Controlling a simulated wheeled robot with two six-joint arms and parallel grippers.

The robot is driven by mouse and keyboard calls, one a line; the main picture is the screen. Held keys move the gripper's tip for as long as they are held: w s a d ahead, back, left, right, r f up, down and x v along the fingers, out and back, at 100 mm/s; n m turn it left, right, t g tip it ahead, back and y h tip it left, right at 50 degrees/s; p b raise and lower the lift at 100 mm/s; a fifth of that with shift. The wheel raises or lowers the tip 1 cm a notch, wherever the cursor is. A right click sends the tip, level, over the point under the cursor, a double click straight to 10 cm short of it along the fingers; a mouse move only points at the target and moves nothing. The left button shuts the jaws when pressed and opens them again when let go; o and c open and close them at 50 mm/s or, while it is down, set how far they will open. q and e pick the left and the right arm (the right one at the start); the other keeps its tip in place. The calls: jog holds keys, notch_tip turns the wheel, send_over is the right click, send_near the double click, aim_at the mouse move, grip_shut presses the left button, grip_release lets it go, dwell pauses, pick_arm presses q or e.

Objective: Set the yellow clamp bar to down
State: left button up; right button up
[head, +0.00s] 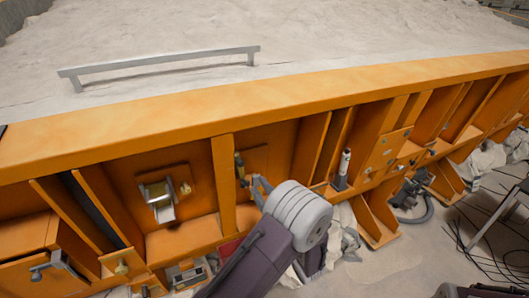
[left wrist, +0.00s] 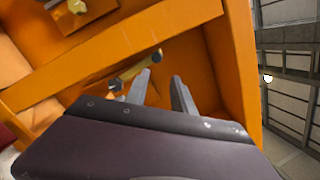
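The yellow clamp bar (head: 239,166) is a small brass-yellow piece on the orange side panel, just left of my left gripper in the head view. In the left wrist view the bar (left wrist: 134,70) runs slanted, its right end higher, against the orange panel. My left gripper (head: 258,186) points at the panel close to the bar. In the left wrist view the left gripper's fingers (left wrist: 162,82) are apart with nothing seen held between them. The left finger is beside the bar; I cannot tell whether they touch. My right gripper does not show.
A silver latch plate (head: 160,200) with a yellow knob (head: 185,187) sits left on the panel. An upright cylinder (head: 343,168) stands to the right between orange ribs. The sandbed (head: 330,35) with a grey rail (head: 165,61) lies above. Vertical ribs bound the bay.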

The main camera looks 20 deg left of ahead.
aim_at(242, 165)
pick_arm(q)
jog(key=p+x, duration=0.1)
jog(key=x, duration=0.2)
jog(key=p+x, duration=0.2)
jog(key=x, duration=0.1)
jog(key=shift+s+a+r, duration=0.1)
jog(key=shift+s+a, duration=0.1)
jog(key=shift+s, duration=0.05)
jog(key=x, duration=0.1)
jog(key=p+x, duration=0.1)
jog(key=x, duration=0.1)
jog(key=shift+a+f, duration=0.2)
jog(key=shift+a, duration=0.4)
jog(key=shift+w+d, duration=0.1)
jog(key=shift+d, duration=0.2)
grip_shut()
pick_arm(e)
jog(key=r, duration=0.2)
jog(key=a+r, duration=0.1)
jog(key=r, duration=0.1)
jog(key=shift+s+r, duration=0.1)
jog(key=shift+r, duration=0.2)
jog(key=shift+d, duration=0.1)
